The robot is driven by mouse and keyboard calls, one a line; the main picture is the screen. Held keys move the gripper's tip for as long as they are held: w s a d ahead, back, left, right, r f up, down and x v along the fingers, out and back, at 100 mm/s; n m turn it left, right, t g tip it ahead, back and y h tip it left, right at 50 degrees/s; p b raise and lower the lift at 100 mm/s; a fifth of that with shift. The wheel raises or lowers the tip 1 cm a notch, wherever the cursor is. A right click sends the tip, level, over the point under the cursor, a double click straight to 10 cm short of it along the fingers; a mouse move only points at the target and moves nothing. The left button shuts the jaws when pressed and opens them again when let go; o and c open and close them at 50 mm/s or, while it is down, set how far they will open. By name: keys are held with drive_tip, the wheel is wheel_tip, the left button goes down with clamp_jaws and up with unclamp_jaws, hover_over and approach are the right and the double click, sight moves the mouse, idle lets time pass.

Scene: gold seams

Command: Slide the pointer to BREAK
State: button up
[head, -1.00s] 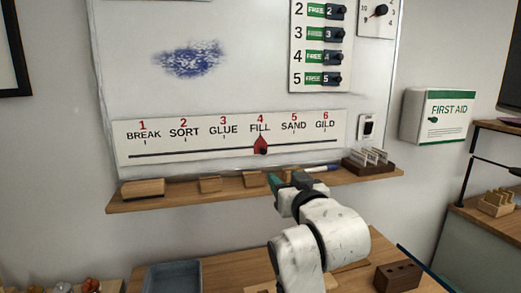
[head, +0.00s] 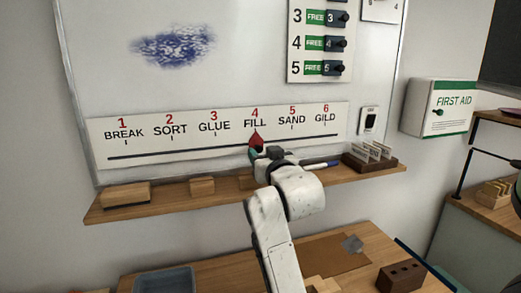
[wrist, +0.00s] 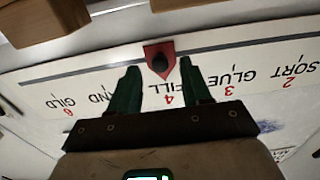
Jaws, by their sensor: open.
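The red pointer (head: 256,138) sits on the slot of the white strip (head: 180,144), under 4 FILL. The strip is labelled from 1 BREAK at the left to 6 GILD at the right. In the wrist view the strip is upside down, and the pointer (wrist: 159,58) shows its dark knob. My gripper (wrist: 158,80) is open, with a green finger on each side of the pointer's lower picture area and the knob between and just past the tips. I cannot tell whether the fingers touch it. In the head view my gripper (head: 262,153) covers the pointer's lower part.
A wooden ledge (head: 225,198) runs below the board, bearing wooden blocks (head: 202,186), a blue marker and a dark rack (head: 369,157). A first aid box (head: 440,107) hangs at the right. The slot left of the pointer is clear.

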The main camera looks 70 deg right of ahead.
sight(258, 143)
drive_tip(key=shift+x, duration=1.25)
drive_tip(key=shift+c, duration=0.3)
clamp_jaws()
